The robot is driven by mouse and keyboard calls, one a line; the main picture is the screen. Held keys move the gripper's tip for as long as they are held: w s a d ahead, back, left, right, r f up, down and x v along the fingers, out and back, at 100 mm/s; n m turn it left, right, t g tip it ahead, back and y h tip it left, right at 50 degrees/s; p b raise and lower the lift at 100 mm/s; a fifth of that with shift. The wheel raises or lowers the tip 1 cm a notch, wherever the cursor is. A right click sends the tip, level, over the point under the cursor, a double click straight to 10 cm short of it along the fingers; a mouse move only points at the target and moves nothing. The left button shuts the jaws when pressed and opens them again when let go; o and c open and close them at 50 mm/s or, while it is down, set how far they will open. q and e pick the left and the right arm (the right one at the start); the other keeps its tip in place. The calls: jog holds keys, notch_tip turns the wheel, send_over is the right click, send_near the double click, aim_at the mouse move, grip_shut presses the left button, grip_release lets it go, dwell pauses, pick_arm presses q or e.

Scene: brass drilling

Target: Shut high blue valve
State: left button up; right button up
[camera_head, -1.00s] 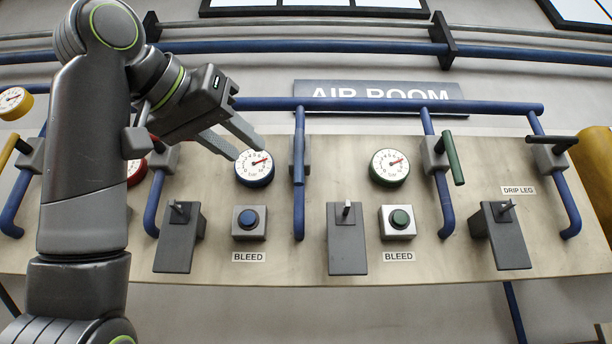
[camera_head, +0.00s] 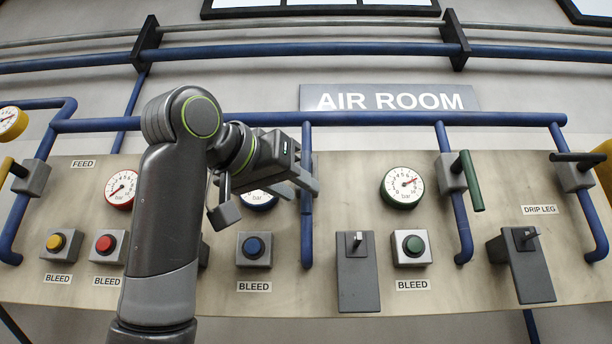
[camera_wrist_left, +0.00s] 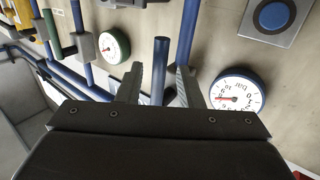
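The blue valve handle (camera_wrist_left: 161,62) shows in the left wrist view as a blue bar standing between my two fingers, with a gap visible on each side. In the head view my left gripper (camera_head: 306,186) is at the upper part of the blue vertical pipe (camera_head: 307,235), just right of the blue-rimmed gauge (camera_head: 259,201), and largely hides the valve. The fingers of my left gripper (camera_wrist_left: 160,88) are apart, and I see no clear contact with the handle. The handle's exact angle is hard to tell. My right gripper is in neither view.
The blue bleed button (camera_head: 254,247) is below the gauge. To the right are a green gauge (camera_head: 402,188), a green valve handle (camera_head: 472,180) and a black handle (camera_head: 577,157). A grey block (camera_head: 357,275) juts from the panel. A blue pipe (camera_head: 400,118) runs above.

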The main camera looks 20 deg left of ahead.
aim_at(303, 192)
pick_arm(q)
jog(key=shift+p+x, duration=0.65)
jog(key=shift+x, duration=1.15)
jog(key=shift+s, duration=0.1)
grip_shut()
